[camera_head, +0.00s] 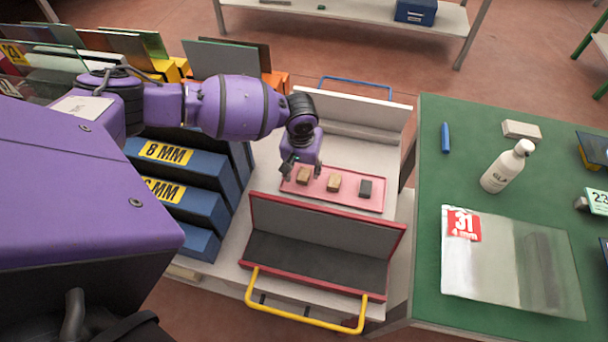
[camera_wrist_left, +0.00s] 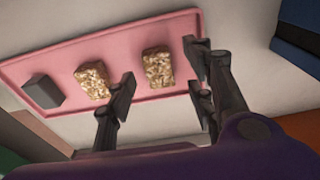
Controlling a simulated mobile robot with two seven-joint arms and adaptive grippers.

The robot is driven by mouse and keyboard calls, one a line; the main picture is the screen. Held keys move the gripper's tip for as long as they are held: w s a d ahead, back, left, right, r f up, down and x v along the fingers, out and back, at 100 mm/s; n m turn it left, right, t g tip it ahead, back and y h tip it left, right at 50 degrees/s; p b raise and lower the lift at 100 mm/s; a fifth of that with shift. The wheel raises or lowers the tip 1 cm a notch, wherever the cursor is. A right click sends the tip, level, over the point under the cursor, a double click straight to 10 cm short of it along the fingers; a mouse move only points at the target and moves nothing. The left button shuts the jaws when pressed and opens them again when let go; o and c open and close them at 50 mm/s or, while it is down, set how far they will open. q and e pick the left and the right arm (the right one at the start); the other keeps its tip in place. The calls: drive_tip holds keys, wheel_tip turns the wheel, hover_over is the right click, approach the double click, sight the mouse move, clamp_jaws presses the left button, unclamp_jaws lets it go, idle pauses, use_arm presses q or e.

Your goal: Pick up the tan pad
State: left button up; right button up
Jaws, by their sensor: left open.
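A pink tray (camera_head: 349,201) holds three small blocks in a row. The left one is a brownish-tan pad (camera_head: 303,175), the middle one a similar tan pad (camera_head: 334,183), and the right one a dark grey block (camera_head: 365,188). In the left wrist view both tan pads look speckled, so I cannot tell them apart by colour. My left gripper (camera_head: 302,170) is open and empty over the tray's left end. In the left wrist view its fingers (camera_wrist_left: 162,92) are spread, with the nearest speckled pad (camera_wrist_left: 158,67) ahead of the gap. My right gripper is out of view.
A red-rimmed open box (camera_head: 330,244) with a yellow handle stands in front of the tray. Blue racks (camera_head: 185,160) stand left. The green table (camera_head: 430,180) at right carries a white bottle (camera_head: 507,165), a glass sheet (camera_head: 515,260), a blue marker (camera_head: 445,138) and a pale block (camera_head: 521,130).

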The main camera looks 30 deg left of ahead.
use_arm(q)
drive_tip(key=shift+w+f, duration=0.1)
drive_tip(key=shift+f, duration=0.55)
drive_tip(key=c, duration=0.8)
